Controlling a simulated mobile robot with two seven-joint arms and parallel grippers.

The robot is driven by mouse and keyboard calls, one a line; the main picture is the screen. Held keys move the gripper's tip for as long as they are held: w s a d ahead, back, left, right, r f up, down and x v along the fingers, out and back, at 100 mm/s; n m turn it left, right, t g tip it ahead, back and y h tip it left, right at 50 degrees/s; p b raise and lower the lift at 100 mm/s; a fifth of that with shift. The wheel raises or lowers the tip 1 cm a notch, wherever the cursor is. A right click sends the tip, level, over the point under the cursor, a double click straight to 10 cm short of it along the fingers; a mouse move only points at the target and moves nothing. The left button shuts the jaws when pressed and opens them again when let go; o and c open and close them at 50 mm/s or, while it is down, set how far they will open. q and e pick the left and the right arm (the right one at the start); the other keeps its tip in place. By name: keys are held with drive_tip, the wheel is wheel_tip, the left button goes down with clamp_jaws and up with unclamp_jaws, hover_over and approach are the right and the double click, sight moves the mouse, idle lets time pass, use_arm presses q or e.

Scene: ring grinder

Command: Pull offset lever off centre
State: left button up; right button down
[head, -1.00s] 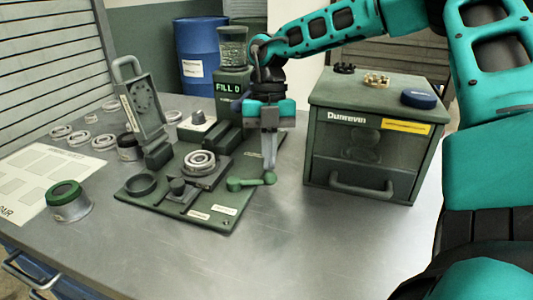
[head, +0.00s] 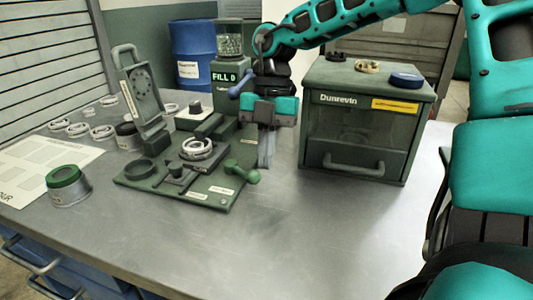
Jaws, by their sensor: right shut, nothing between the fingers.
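The offset lever (head: 243,172) is a short green bar with a round knob at each end. It sits at the right edge of the green grinder base plate (head: 145,182), and its free end points to the front right, overhanging the plate's edge. My right gripper (head: 265,160) points down just behind and to the right of the lever's free knob. Its fingers are shut and hold nothing. A small gap seems to show between fingertips and knob; contact is hard to judge. My left gripper is not in view.
A green Dunrevin cabinet (head: 340,150) stands close to the right of the gripper. A dispenser (head: 230,80) reading "FILL D" stands behind. A tilted dial panel (head: 142,95) and a green-topped cup (head: 66,185) are at left. The front table (head: 260,245) is clear.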

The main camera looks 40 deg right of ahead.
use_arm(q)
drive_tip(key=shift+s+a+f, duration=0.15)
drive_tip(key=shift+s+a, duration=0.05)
use_arm(e)
drive_tip(key=shift+s+a, duration=0.1)
drive_tip(key=shift+a, duration=0.15)
use_arm(q)
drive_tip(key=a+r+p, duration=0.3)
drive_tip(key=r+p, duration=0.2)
drive_tip(key=p, duration=0.3)
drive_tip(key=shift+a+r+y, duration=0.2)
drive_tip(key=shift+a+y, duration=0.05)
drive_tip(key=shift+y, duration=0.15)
use_arm(e)
drive_tip(key=s+v, duration=0.1)
drive_tip(key=v, duration=0.9)
drive_tip(key=shift+d, duration=0.3)
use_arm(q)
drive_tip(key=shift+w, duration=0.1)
use_arm(e)
drive_tip(key=shift+s, duration=0.1)
